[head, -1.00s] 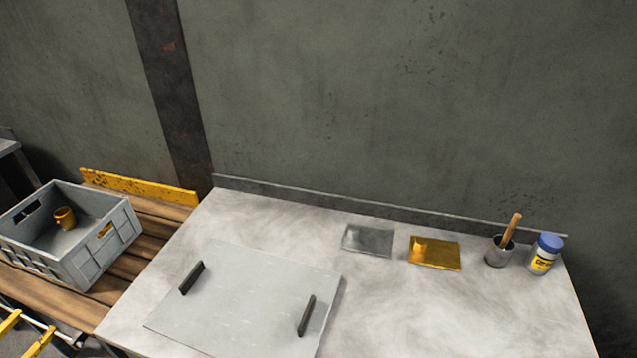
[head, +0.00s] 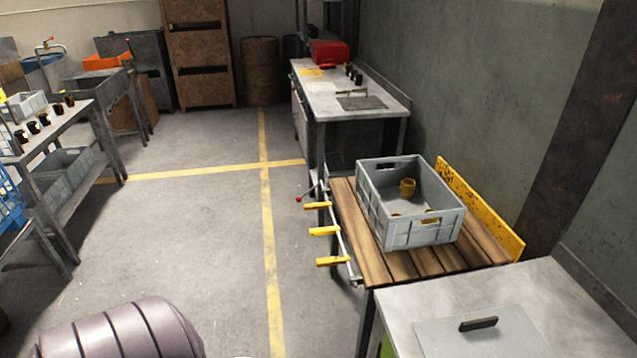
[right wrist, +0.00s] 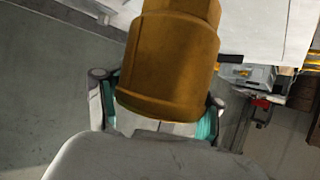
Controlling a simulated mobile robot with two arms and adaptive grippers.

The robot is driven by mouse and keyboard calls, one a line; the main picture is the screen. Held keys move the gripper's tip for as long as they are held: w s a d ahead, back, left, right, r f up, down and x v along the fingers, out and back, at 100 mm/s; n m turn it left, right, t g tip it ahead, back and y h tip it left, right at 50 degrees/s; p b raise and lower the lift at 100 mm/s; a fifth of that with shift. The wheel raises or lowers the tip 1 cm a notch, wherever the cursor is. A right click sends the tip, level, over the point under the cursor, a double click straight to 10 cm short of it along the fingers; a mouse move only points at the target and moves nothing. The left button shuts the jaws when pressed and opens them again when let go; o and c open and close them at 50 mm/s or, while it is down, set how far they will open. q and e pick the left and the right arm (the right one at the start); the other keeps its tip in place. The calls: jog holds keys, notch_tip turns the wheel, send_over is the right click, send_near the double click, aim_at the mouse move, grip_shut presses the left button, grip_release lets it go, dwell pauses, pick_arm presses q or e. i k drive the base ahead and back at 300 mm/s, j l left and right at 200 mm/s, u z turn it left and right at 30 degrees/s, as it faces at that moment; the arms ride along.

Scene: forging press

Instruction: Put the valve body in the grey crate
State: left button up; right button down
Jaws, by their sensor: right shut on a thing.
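The valve body (right wrist: 168,62), a brass-brown stepped cylinder, fills the upper middle of the right wrist view. My right gripper (right wrist: 158,112) is shut on it, with teal-padded fingers at both sides of its lower end. The grey crate (head: 396,238) stands on a wooden-slatted bench at the right of the head view. An orange-brown cylindrical part (head: 407,186) stands inside it, and more of that colour shows lower in the crate, partly hidden by the near wall. Neither gripper shows in the head view; my left gripper is out of sight.
The slatted bench (head: 405,268) has yellow-handled clamps (head: 325,231) on its left edge and a yellow board (head: 481,209) behind the crate. A grey worktable (head: 540,285) with a handled plate adjoins it in front. Open floor (head: 190,240) lies left.

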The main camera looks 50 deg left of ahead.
aim_at(382, 198)
jog(key=i+j+u, duration=0.8)
jog(key=j, duration=0.15)
jog(key=i+j+u, duration=0.3)
jog(key=u, duration=0.15)
jog(key=i+j, duration=0.15)
jog(key=i, duration=0.4)
jog(key=i+j, duration=0.15)
jog(key=i, duration=0.35)
